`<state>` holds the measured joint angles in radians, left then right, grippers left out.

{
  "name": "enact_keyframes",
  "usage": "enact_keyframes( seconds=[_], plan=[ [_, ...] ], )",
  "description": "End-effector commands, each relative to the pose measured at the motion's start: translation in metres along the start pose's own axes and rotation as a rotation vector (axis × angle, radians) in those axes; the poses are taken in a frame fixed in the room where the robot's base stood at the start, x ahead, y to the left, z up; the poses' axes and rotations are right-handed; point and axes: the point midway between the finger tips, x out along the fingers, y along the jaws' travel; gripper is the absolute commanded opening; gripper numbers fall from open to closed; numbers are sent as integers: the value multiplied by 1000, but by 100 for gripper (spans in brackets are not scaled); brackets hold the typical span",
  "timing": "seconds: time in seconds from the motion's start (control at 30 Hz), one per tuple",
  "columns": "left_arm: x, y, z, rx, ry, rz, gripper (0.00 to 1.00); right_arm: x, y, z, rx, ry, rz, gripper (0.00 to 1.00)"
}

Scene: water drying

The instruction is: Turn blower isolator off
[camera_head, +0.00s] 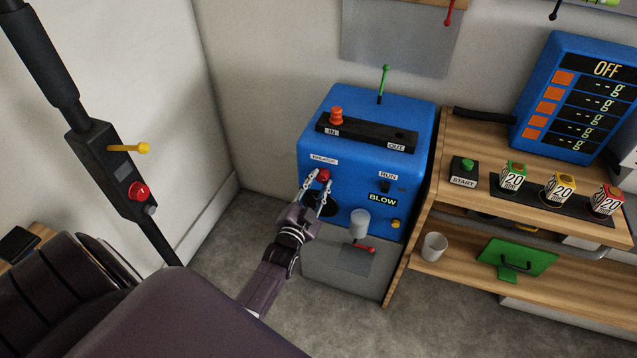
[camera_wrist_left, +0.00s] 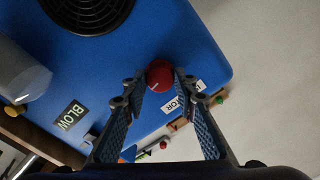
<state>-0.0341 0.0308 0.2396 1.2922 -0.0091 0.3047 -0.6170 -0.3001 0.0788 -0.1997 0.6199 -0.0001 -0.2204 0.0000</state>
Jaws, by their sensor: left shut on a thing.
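The blue blower box (camera_head: 365,125) stands against the wall. Its red isolator knob (camera_head: 324,175) is on the front face, below a label reading ISOLATOR (camera_head: 323,160). My left gripper (camera_head: 318,188) reaches up to the knob and is shut on it. In the left wrist view the red knob (camera_wrist_left: 159,72) sits between the two fingertips, with a pale mark on its face. The ISOLATOR label is partly covered by a finger there. The knob's exact angle is hard to tell. My right gripper is not in view.
The box also carries a RUN switch (camera_head: 385,187), a lit BLOW sign (camera_head: 382,200) and a round dark vent. A clear cup (camera_head: 360,223) is at its lower front. To the right, a wooden shelf (camera_head: 450,135) holds a START button, numbered cubes and a blue display reading OFF (camera_head: 607,70).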

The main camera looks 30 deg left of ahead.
Motion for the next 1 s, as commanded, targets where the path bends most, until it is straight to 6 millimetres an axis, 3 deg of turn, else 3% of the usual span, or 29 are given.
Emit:
enact_keyframes(
  seconds=[1.0],
  plan=[
    [0,1,1,-937,-1,1,2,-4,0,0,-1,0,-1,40]
  ],
)
